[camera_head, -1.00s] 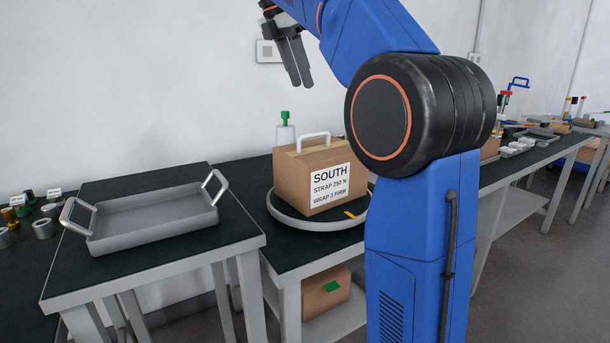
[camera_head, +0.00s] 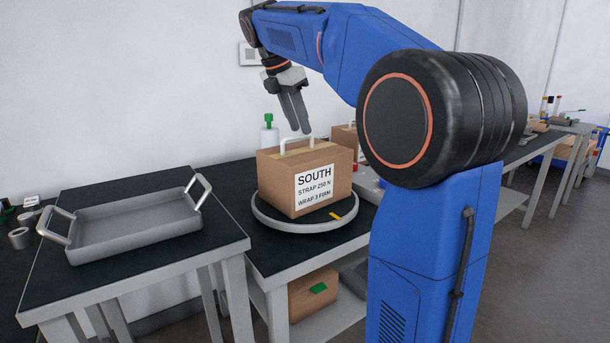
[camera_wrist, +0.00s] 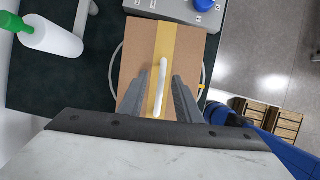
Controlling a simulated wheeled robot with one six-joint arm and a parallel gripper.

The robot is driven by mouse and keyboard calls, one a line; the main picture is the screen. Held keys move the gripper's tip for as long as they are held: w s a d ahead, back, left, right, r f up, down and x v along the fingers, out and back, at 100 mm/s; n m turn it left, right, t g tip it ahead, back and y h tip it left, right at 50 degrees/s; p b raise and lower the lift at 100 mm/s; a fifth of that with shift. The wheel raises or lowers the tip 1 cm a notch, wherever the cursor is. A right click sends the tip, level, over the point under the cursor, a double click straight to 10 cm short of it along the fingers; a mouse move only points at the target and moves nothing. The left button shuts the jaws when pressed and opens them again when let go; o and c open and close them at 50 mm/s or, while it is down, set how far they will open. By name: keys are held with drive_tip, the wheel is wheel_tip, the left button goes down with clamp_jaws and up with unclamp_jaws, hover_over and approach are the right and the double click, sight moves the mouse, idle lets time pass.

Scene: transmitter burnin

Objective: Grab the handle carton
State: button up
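The handle carton (camera_head: 285,181) is a brown box with a white label reading "SOUTH, STRAP 250 N, WRAP 3 FIRM". It stands upright on a round grey turntable (camera_head: 287,225). Its white handle (camera_head: 285,147) arches over the top, and my fingers partly overlap it in the head view. In the wrist view the white handle (camera_wrist: 161,87) lies along a tan tape strip on the carton top (camera_wrist: 193,54). My gripper (camera_head: 301,132) points down above the carton. In the wrist view my gripper's fingers (camera_wrist: 161,82) are apart, one on each side of the handle, with a gap on both sides.
A grey tray (camera_head: 130,243) with two raised handles stands on the table at left. A white bottle with a green top (camera_head: 269,133) is behind the carton. Another carton (camera_head: 344,137) stands behind at right. A box (camera_head: 312,295) sits on the lower shelf.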

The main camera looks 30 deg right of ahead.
drive_tip(key=shift+s+x, duration=0.2)
drive_tip(key=shift+x, duration=2.1)
drive_tip(key=shift+d, duration=0.15)
drive_tip(key=shift+c, duration=0.7)
drive_tip(key=shift+r, duration=0.1)
clamp_jaws()
